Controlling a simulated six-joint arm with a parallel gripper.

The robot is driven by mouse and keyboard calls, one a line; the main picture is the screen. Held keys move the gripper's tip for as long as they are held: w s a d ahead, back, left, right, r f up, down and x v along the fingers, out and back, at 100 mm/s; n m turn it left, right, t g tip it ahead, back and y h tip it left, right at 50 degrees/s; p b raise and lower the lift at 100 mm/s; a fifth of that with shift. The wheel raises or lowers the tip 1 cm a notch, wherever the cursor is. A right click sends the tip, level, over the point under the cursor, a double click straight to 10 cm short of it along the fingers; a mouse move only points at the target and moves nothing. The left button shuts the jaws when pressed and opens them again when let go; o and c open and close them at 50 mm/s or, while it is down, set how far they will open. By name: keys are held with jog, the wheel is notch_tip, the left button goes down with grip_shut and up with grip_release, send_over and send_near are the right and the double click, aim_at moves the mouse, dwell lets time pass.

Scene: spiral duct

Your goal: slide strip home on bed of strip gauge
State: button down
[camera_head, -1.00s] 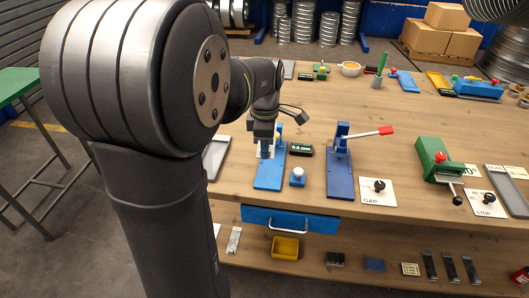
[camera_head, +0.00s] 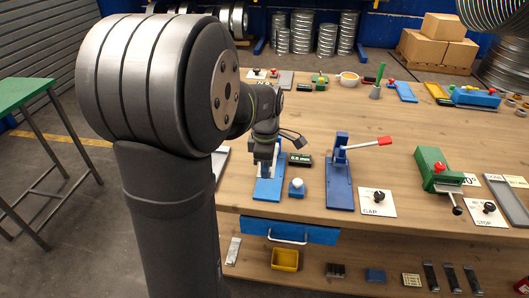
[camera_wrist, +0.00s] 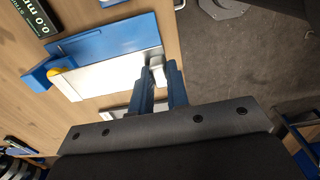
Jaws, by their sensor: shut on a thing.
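The strip gauge shows in the head view as a blue bed (camera_head: 268,190) at the bench's front edge, partly hidden behind my gripper. In the wrist view the blue bed (camera_wrist: 112,38) has a blue block with a yellow knob (camera_wrist: 55,72) at its left end. A pale strip (camera_wrist: 100,78) lies along the bed, its left end close to the block; I cannot tell whether they touch. My gripper (camera_wrist: 158,72) is shut on the strip's right end, at the bed's outer edge. The fingertips are also low over the bed in the head view (camera_head: 264,172).
A dark readout (camera_head: 300,159) and a small blue block with a white knob (camera_head: 297,188) stand right of the bed. A blue stand with a red-handled lever (camera_head: 340,180) is farther right. A blue drawer (camera_head: 290,228) sits under the bench edge.

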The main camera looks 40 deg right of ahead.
send_near(269, 185)
jog(key=shift+s+a+f, duration=0.7)
jog(key=shift+f, duration=0.2)
jog(key=shift+s+a+f, duration=0.7)
jog(key=shift+a+f, duration=0.05)
jog(key=shift+f, duration=0.15)
jog(key=shift+s+a+f, duration=0.7)
jog(key=shift+f, duration=0.2)
jog(key=shift+w+d+f, duration=0.1)
jog(key=shift+w+d, duration=0.1)
jog(key=shift+w+d+f, duration=0.15)
jog(key=shift+w+d, duration=1.5)
jog(key=shift+w+d+f, duration=0.1)
jog(key=shift+w+d, duration=0.05)
jog(key=c, duration=0.7)
grip_release()
jog(key=shift+c, duration=0.2)
jog(key=shift+r, duration=3.5)
